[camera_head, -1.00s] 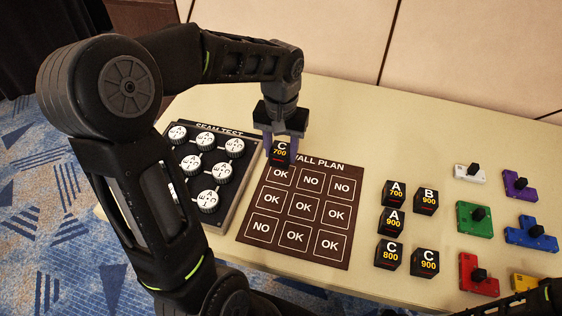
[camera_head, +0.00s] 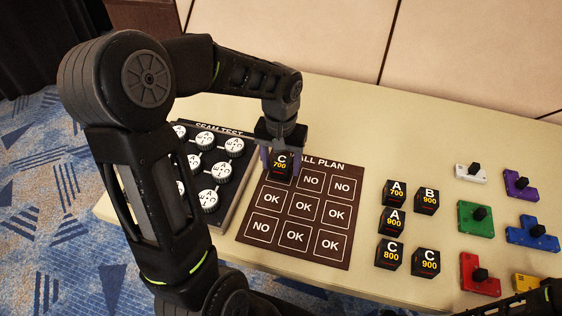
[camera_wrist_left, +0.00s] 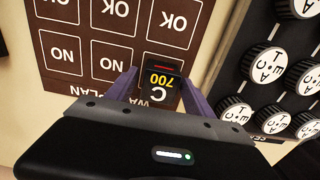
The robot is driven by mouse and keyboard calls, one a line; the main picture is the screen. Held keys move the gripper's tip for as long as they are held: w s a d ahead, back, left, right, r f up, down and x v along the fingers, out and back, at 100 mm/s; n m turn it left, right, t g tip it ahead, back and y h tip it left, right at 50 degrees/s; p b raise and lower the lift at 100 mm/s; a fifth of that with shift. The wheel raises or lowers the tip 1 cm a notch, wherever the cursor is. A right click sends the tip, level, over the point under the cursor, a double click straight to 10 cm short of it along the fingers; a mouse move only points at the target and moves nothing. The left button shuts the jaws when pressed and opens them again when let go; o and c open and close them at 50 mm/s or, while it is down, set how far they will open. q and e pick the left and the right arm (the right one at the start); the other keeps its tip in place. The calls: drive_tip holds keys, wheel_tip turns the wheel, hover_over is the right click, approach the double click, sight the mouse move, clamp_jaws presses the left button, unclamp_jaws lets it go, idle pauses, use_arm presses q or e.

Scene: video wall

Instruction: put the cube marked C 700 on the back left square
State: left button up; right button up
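The black cube marked C 700 (camera_head: 280,166) is at the back left square of the brown wall plan board (camera_head: 268,226), over its printing. It looks upright, with the label on top. My left gripper (camera_head: 281,164) is around it, one finger on each side. In the left wrist view, the cube (camera_wrist_left: 163,78) is between the two purple fingers (camera_wrist_left: 160,82), with what looks like a narrow gap at the left finger, so the gripper looks slightly open. The cube's underside is hidden, so contact with the board is hard to judge.
The dark seam test panel (camera_head: 226,205) with several white round buttons is close to the left of the board. Several other black cubes (camera_head: 397,193) stand to its right. Coloured blocks with knobs (camera_head: 475,219) lie farther right. The board's other squares are bare.

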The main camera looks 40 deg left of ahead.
sight(281, 161)
use_arm(q)
drive_tip(key=shift+o, duration=0.2)
wheel_tip(281, 161, up, 12)
drive_tip(key=p, duration=0.1)
drive_tip(key=shift+r, duration=0.2)
idle(0.3)
